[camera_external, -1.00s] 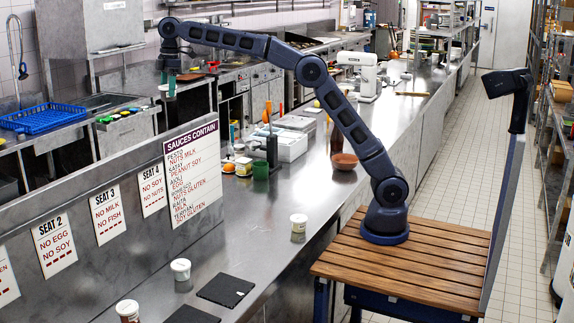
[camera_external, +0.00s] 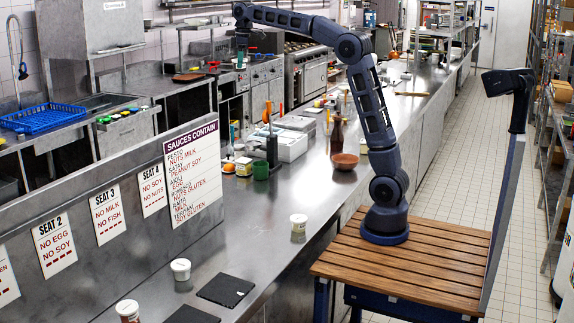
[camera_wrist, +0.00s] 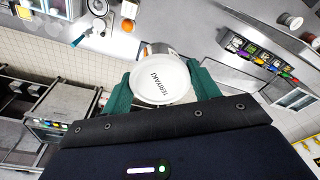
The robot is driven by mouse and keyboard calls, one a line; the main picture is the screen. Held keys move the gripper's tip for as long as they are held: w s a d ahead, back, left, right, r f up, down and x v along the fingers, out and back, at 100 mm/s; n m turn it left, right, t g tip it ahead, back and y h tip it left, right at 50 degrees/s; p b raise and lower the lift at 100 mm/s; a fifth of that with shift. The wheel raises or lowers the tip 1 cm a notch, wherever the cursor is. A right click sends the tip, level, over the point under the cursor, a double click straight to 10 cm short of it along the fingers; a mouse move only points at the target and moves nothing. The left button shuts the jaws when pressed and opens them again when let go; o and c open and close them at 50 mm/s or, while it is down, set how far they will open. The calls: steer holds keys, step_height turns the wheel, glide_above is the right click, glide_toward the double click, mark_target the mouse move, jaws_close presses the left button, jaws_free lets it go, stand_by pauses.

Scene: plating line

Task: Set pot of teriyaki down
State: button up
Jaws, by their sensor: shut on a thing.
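The pot of teriyaki (camera_wrist: 160,82) has a white lid lettered TERIYAKI and sits between the green fingers of my gripper (camera_wrist: 163,88) in the wrist view. The fingers are shut on its sides. In the external view, my gripper (camera_external: 241,54) is at the far end of the outstretched arm, near the back counter and left of the range. The pot shows there only as a small pale shape (camera_external: 238,65) below the fingers. Tiled floor shows around the pot in the wrist view, so it appears held in the air. Its underside is hidden.
White-lidded pots (camera_external: 180,268) (camera_external: 298,221) and a dark slate (camera_external: 225,290) stand on the long steel counter (camera_external: 262,240). A green container (camera_external: 261,171), a brown bottle (camera_external: 337,135) and a terracotta bowl (camera_external: 344,161) stand farther along. A sauce-allergen sign (camera_external: 192,175) stands at the left.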

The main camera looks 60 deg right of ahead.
steer(key=s+d+f+m, duration=0.2)
steer(key=s+d+f, duration=0.2)
steer(key=d+f, duration=0.45)
steer(key=s+d+f+m, duration=0.35)
steer(key=d+f, duration=0.35)
steer(key=d, duration=0.3)
steer(key=s+d+f+m, duration=0.2)
steer(key=s+d+f, duration=0.2)
steer(key=d+f, duration=0.45)
steer(key=s+d+f+m+h, duration=0.15)
steer(key=s+d+f, duration=0.3)
steer(key=f, duration=0.45)
steer(key=shift+y, duration=0.25)
steer(key=shift+s+a+f, duration=0.1)
steer(key=shift+s+f, duration=0.1)
steer(key=shift+f, duration=4.6)
steer(key=shift+s+f, duration=0.2)
steer(key=shift+f, duration=4.6)
steer(key=shift+f, duration=0.15)
